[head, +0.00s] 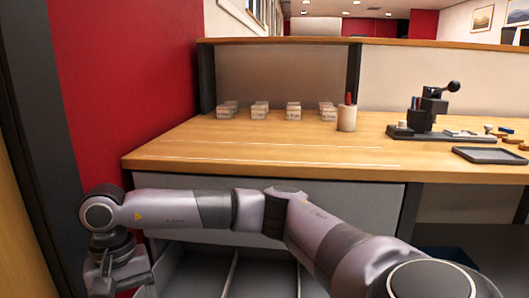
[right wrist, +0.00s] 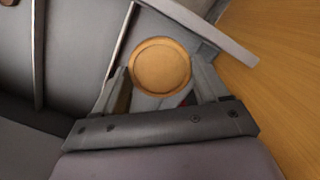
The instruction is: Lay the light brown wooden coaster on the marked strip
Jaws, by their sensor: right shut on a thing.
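The light brown round wooden coaster (right wrist: 160,66) is between the fingers of my right gripper (right wrist: 163,88) in the right wrist view. The gripper is shut on it, above or in front of grey compartments. In the head view my right arm crosses from the lower right, and its gripper (head: 118,280) hangs at the lower left, below the table top; the coaster cannot be made out there. The marked strip (head: 270,152) lies between thin white lines along the front of the wooden table (head: 160,146) and looks bare. My left gripper is not in view.
An open grey drawer (head: 255,275) with dividers sits under the table. Several small labelled blocks (head: 258,112) and a white cup (head: 347,118) with a red item stand behind the strip. A dark marking device (head: 425,115) and dark tray (head: 488,155) are at right. A red wall (head: 125,80) borders the left.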

